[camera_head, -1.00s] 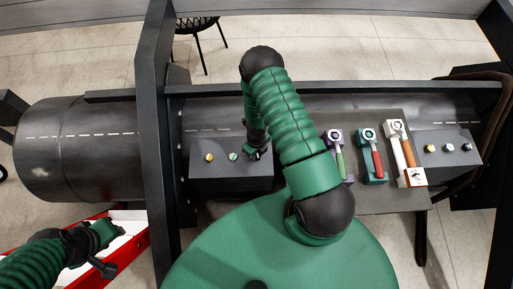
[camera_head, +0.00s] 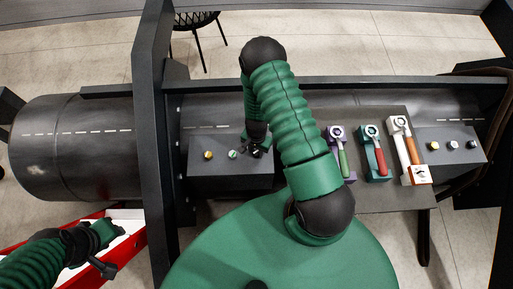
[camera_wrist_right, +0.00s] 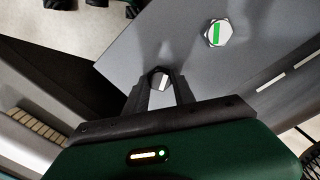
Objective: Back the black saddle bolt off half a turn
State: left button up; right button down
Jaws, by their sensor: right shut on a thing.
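The black saddle bolt (camera_wrist_right: 162,82) sits at the right end of a row of bolts on the left grey saddle block (camera_head: 225,180). In the wrist view its head shows between my right gripper's jaws, with a pale mark on it. My right gripper (camera_head: 257,151) reaches down over it and is shut on it; the gripper (camera_wrist_right: 160,88) hides most of the bolt. A green-marked bolt (camera_head: 233,155) stands beside it, also in the wrist view (camera_wrist_right: 218,32). A yellow bolt (camera_head: 208,155) is farther left. My left gripper (camera_head: 106,250) hangs at lower left, away from the block; its jaws are unclear.
Three tools with purple (camera_head: 349,171), teal (camera_head: 378,173) and white (camera_head: 421,174) holders stand on a grey board (camera_head: 395,200). Another bolt row (camera_head: 452,145) is at right. A dark frame post (camera_head: 160,120) stands left of the block. A red-edged tray (camera_head: 125,242) lies near my left gripper.

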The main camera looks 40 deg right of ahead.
aim_at(256, 153)
jog(key=shift+a+n, duration=0.1)
jog(key=shift+n, duration=1)
jog(key=n, duration=0.4)
jog(key=c, duration=1.2)
grip_release()
jog(key=shift+n, duration=0.5)
jog(key=shift+o, duration=0.2)
notch_tip(256, 153, up, 6)
jog(key=p, duration=0.5)
jog(key=shift+r, duration=0.1)
